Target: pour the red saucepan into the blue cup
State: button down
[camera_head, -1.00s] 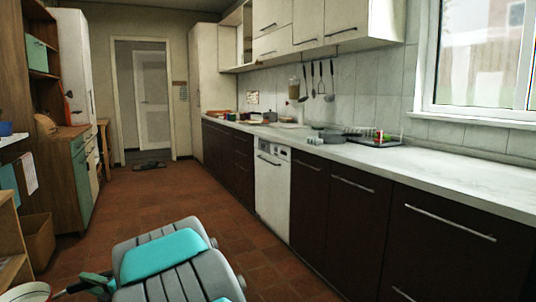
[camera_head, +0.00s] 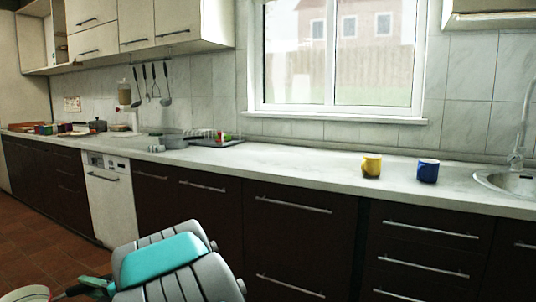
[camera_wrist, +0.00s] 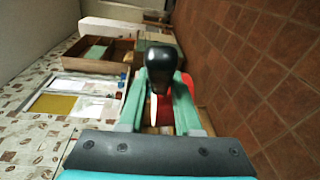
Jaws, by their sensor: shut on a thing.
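The blue cup (camera_head: 428,171) stands upright on the white counter at the right in the head view, left of the sink. My gripper (camera_wrist: 160,103) is shut on the black handle (camera_wrist: 162,68) of the red saucepan (camera_wrist: 189,84), which shows only in part behind the fingers in the wrist view. In the head view my gripper is at the lower left, with the pan's pale round inside (camera_head: 28,294) cut off by the picture edge. The pan is far from the cup, left and well below counter height. Its contents cannot be made out.
A yellow cup (camera_head: 371,166) stands just left of the blue cup. The sink (camera_head: 508,183) is to the right. A grey pan (camera_head: 172,142) and a dish tray (camera_head: 220,142) lie further left on the counter (camera_head: 290,165). The counter before the cups is clear.

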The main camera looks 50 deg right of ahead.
aim_at(427, 170)
jog(key=z, duration=1.15)
